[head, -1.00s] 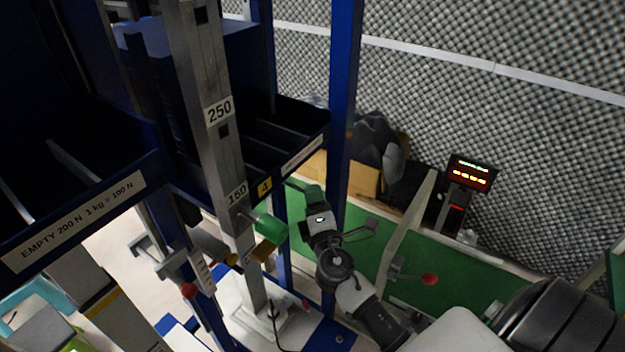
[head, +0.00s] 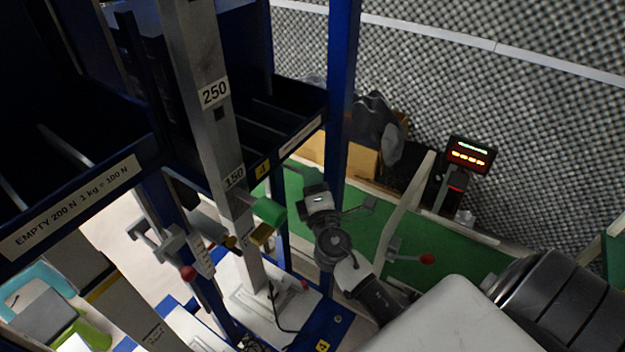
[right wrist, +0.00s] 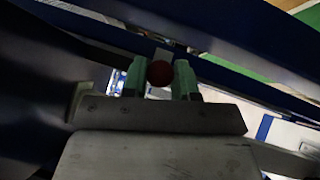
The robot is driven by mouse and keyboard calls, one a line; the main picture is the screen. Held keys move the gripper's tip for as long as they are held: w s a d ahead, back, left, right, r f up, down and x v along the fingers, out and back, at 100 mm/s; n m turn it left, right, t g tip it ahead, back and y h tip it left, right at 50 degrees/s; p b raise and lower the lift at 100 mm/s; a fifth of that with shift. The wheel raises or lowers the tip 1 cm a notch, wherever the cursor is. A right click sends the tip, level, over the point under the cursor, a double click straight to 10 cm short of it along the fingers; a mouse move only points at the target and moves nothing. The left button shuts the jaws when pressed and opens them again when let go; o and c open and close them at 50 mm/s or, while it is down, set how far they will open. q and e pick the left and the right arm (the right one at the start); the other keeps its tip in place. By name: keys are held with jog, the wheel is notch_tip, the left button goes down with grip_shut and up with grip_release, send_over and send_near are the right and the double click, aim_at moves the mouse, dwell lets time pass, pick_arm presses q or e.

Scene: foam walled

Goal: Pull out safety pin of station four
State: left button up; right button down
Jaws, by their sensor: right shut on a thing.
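The safety pin shows as a dark red round knob (right wrist: 160,73) in the right wrist view. My right gripper (head: 268,211) has green fingers, one on each side of the knob, and is shut on it. In the head view the green fingers are beside the grey metal post (head: 205,120), just below its 150 label, and the knob is hidden behind them. A yellow label with a 4 (head: 262,168) is on the blue shelf edge beside the post. How far the pin sits in the post cannot be seen. My left gripper is not in view.
A blue upright (head: 340,90) stands close behind my right wrist. Blue weight shelves (head: 70,205) fill the left. Another red knob (head: 188,272) is on a lower clamp, and a red-tipped lever (head: 427,259) is at right. A lit display (head: 470,154) stands near the foam wall.

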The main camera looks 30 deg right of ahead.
jog(key=s, duration=0.1)
jog(key=s+d, duration=0.1)
jog(key=s, duration=0.1)
jog(key=shift+s+d+f+b, duration=0.1)
jog(key=shift+s+d+b, duration=0.2)
jog(key=shift+s+b, duration=0.05)
jog(key=c, duration=1.3)
grip_release()
jog(key=o, duration=0.4)
jog(key=shift+s+d, duration=0.1)
jog(key=shift+s, duration=0.05)
jog(key=shift+o, duration=0.2)
